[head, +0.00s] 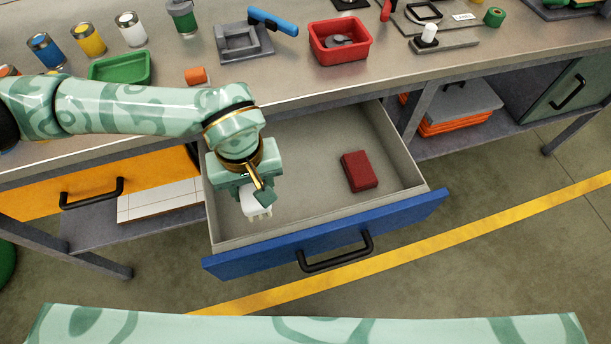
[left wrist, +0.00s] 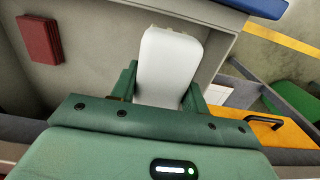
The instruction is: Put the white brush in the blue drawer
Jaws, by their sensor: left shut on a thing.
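The blue drawer (head: 325,233) is pulled open below the workbench, and its front also shows in the left wrist view (left wrist: 262,7). My left gripper (head: 256,196) is over the left part of the open drawer, pointing down. It is shut on the white brush (head: 257,208), whose white body shows between the fingers in the left wrist view (left wrist: 168,60). I cannot tell whether the brush touches the drawer floor. A dark red block (head: 359,170) lies in the right half of the drawer. My right gripper is not in view.
An orange drawer (head: 60,190) is to the left. The workbench top (head: 300,75) holds a red bin (head: 340,42), a green tray (head: 120,68), several paint cans and an orange block (head: 195,76). The middle of the blue drawer's floor is clear.

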